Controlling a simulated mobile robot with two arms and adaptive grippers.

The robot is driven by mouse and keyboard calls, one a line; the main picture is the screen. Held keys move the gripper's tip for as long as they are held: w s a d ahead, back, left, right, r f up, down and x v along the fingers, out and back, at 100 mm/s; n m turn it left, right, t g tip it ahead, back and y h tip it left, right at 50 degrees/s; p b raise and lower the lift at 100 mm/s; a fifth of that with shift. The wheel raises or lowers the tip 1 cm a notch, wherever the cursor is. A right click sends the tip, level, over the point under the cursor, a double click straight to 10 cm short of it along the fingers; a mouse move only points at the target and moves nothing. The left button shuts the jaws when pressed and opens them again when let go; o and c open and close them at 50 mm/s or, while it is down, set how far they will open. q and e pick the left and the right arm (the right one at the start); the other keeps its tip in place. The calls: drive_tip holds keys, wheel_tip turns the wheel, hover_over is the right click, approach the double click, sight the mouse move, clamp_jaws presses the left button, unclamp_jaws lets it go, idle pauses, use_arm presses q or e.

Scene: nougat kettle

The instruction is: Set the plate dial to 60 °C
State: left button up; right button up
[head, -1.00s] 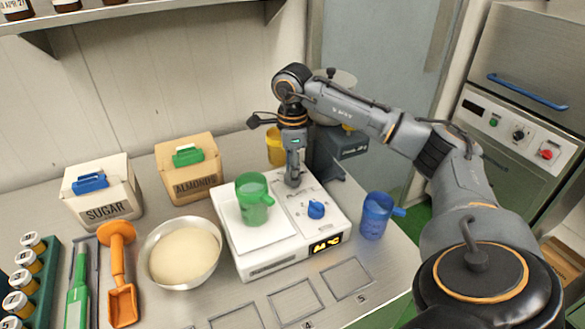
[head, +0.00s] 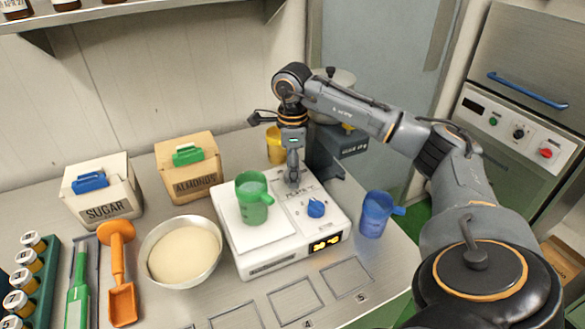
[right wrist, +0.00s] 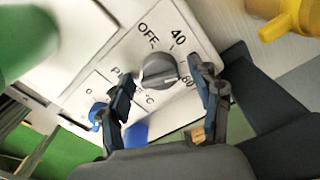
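In the head view my right gripper (head: 293,178) points down at the back of the panel and hides the dial. The lit display (head: 326,243) is on the plate's front; its digits are too blurred to read surely. My left gripper is not in view.
A green mug (head: 253,205) stands on the plate's white top, left of the gripper. A blue knob (head: 316,208) is nearer the front of the panel. A blue mug (head: 376,214) stands right of the plate, and a yellow mug (head: 275,146) behind it.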

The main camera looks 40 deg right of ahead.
wheel_tip(320, 180, up, 12)
idle(0.6)
idle(0.5)
